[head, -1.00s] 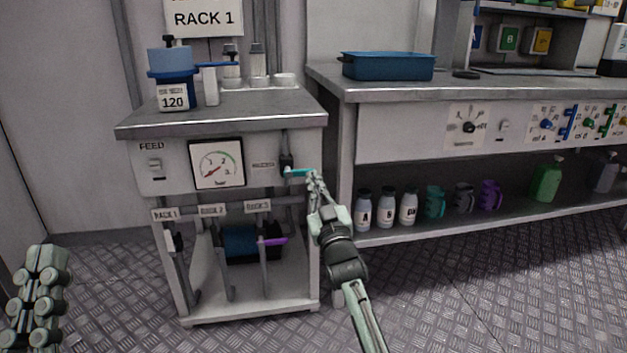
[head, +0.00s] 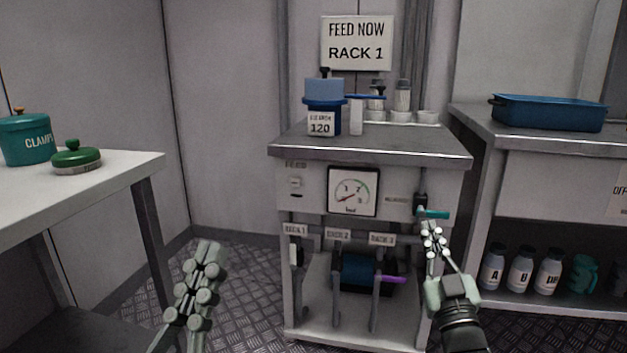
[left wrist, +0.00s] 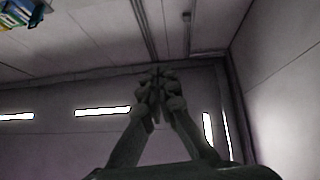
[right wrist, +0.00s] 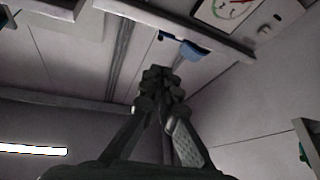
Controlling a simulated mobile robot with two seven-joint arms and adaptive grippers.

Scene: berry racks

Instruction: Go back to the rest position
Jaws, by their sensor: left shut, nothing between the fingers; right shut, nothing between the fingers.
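My left gripper (head: 207,262) is shut and empty, low in the head view, over the floor left of the feed cabinet (head: 375,148). It also shows shut in the left wrist view (left wrist: 160,82). My right gripper (head: 431,232) is shut and empty in front of the cabinet's right side, just below the teal lever (head: 434,214) in the picture. I cannot tell whether they touch. The right wrist view shows its fingers together (right wrist: 157,82), with the dial (right wrist: 228,8) at top right.
A table (head: 90,180) with a teal pot (head: 26,138) and a green-lidded dish (head: 77,157) stands at left. A bench at right holds a blue tray (head: 548,112) above and bottles (head: 520,268) below. Floor shows between the table and the cabinet.

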